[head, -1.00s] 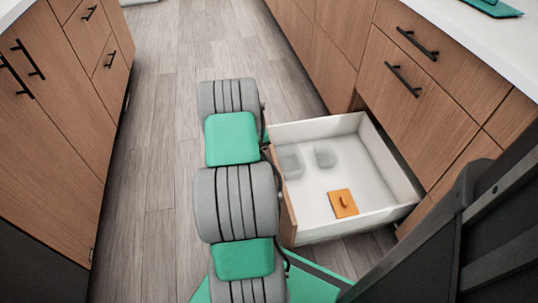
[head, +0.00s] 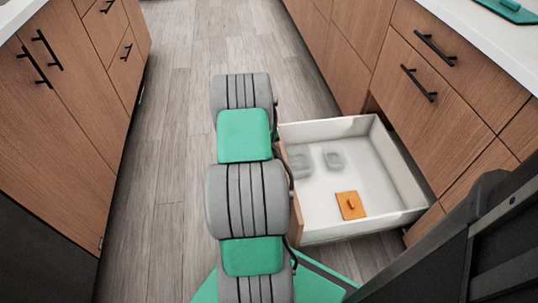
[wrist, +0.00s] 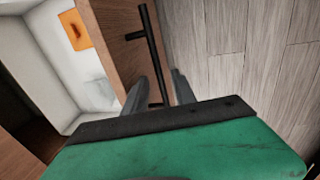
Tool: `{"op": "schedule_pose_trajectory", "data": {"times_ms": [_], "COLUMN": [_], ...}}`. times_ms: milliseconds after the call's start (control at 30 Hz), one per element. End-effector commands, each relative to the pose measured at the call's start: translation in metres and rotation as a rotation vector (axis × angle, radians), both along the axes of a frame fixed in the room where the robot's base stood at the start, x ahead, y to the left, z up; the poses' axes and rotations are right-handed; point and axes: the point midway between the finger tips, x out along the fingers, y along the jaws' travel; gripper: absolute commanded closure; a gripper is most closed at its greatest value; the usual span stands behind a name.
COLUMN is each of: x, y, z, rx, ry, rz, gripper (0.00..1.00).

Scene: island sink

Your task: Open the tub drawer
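The tub drawer (head: 320,240) is pulled well out of the right-hand cabinet in the head view, its white inside exposed. An orange square piece (head: 350,205) and two pale translucent containers lie in it. In the wrist view the wooden drawer front (wrist: 115,45) carries a black bar handle (wrist: 153,45). My gripper (wrist: 157,90) has its two fingers apart, one on each side of the lower part of the handle bar, with visible gaps. In the head view my arm hides the gripper and handle.
Wooden cabinets with black handles stand on the left (head: 65,110) and right (head: 440,90), under white counters. The grey plank floor (head: 200,80) between them is clear ahead. A closed drawer and a closed front sit beside and above the open drawer.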

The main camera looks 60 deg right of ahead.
Motion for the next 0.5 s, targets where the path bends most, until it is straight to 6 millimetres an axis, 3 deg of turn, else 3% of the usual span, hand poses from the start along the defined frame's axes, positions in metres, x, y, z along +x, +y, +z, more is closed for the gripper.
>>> {"op": "schedule_pose_trajectory", "data": {"times_ms": [33, 233, 333, 500], "x": [0.002, 0.008, 0.010, 0.010], "y": [0.000, 0.006, 0.007, 0.008], "z": [0.014, 0.054, 0.064, 0.064], "rx": [-0.002, -0.002, -0.001, -0.001], "ry": [-0.002, -0.002, -0.001, -0.001], "rz": [0.001, 0.001, 0.000, 0.000], "gripper": [0.67, 0.67, 0.67, 0.67]}}
